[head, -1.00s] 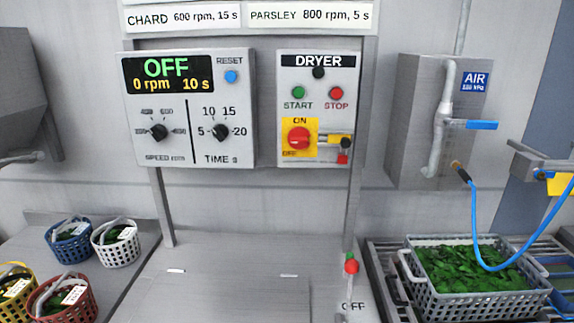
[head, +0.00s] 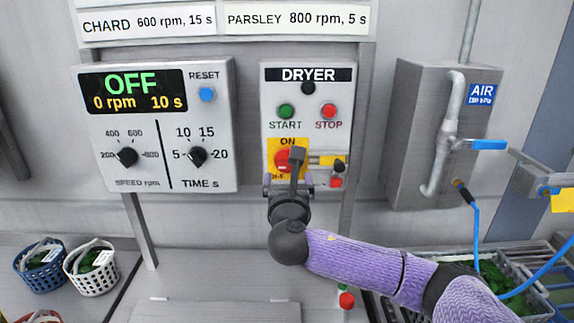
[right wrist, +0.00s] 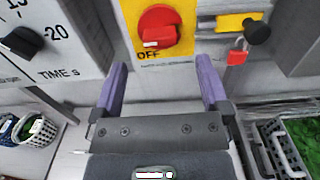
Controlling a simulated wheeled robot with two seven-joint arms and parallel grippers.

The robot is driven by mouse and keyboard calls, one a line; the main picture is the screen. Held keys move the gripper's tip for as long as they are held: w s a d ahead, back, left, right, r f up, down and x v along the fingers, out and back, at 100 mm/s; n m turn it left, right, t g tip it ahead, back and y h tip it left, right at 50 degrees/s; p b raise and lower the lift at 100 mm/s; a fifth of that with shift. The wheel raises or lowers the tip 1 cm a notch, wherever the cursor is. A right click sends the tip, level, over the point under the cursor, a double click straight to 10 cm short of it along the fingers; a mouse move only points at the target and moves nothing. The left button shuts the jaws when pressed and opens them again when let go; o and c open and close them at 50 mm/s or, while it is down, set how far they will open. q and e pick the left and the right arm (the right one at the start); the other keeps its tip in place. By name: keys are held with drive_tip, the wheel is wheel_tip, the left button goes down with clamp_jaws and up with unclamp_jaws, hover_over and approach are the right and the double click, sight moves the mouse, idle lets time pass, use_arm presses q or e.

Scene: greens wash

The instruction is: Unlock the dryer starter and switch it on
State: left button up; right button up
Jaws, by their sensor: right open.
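The dryer starter (head: 345,95) is a white wall box with a green START button (head: 286,111) and a red STOP button (head: 329,111). Its red rotary switch (right wrist: 157,28) sits on a yellow plate, its white mark toward OFF. It is partly covered by my gripper in the head view. A red padlock (right wrist: 237,53) hangs right of it at a small bar, below a black knob (right wrist: 257,30); whether its shackle is closed I cannot tell. My right gripper (right wrist: 162,80) is open and empty, just below and in front of the switch. My left gripper is out of view.
A speed and time panel (head: 222,125) left of the starter reads OFF, 0 rpm, 10 s. A grey air box (head: 405,130) with a blue-handled valve (head: 489,144) stands to the right. Baskets of greens (head: 92,268) stand low at the left.

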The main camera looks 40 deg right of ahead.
sight(287, 167)
drive_tip(key=x, duration=0.6)
drive_tip(key=shift+a+f, duration=0.1)
drive_tip(key=shift+f, duration=0.1)
drive_tip(key=shift+w+d+b, duration=0.3)
drive_tip(key=shift+w+d, duration=0.15)
drive_tip(key=shift+w, duration=0.05)
